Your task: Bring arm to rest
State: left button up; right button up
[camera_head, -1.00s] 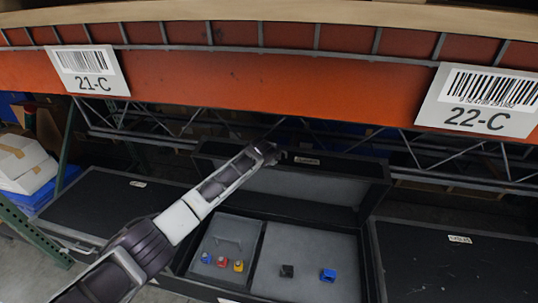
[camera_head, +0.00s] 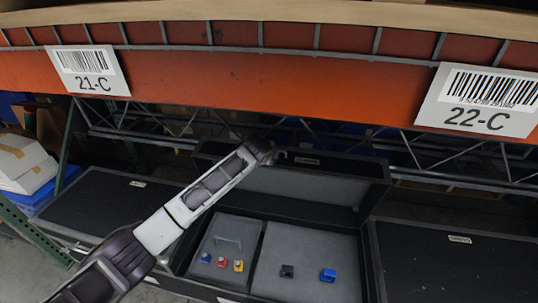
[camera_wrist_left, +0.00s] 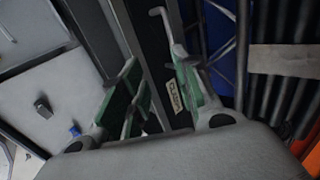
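My left arm comes in from the lower left of the head view. Its gripper (camera_head: 278,156) hangs over the raised lid of the open tote (camera_head: 372,222), near the lid's left part, and looks small and dark there. In the left wrist view its two fingers (camera_wrist_left: 145,42) stand apart with green inner pads and nothing held between them. Behind them lies the lid with a white label (camera_wrist_left: 174,97). My right gripper is in neither view.
Closed dark totes stand left (camera_head: 100,210) and right (camera_head: 450,265). An orange shelf beam (camera_head: 260,85) crosses above.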

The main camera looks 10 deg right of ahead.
pick_arm(q)
jog(key=shift+s+a+r, duration=0.15)
jog(key=shift+s+r, duration=0.05)
dwell(0.5)
